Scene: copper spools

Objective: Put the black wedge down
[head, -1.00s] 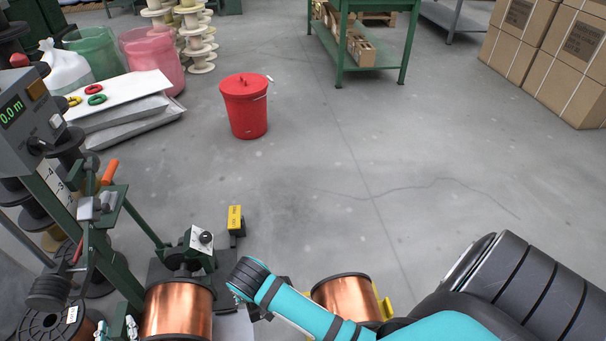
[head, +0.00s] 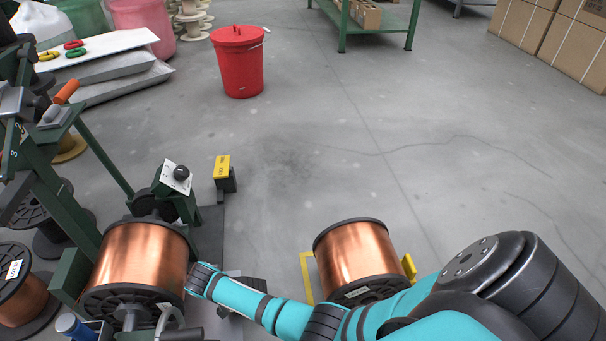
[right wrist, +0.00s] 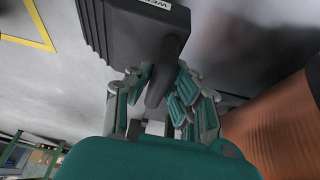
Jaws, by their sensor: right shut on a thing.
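The black wedge (right wrist: 130,30) fills the top middle of the right wrist view, with part of a white label showing. My right gripper (right wrist: 160,100) is shut on its narrow black handle, and the block lies beyond the fingertips. Whether the wedge touches the floor cannot be told. In the head view my teal right arm reaches in from the lower right and hides the gripper. A dark shape (head: 257,286) shows just behind the arm; I cannot tell whether it is the wedge. My left gripper is not in view.
One copper spool (head: 358,255) stands by a yellow floor outline (head: 306,277), with a yellow piece at its right. Another copper spool (head: 140,258) is at the green machine on the left. A red bin (head: 238,62) stands farther back. The middle floor is clear.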

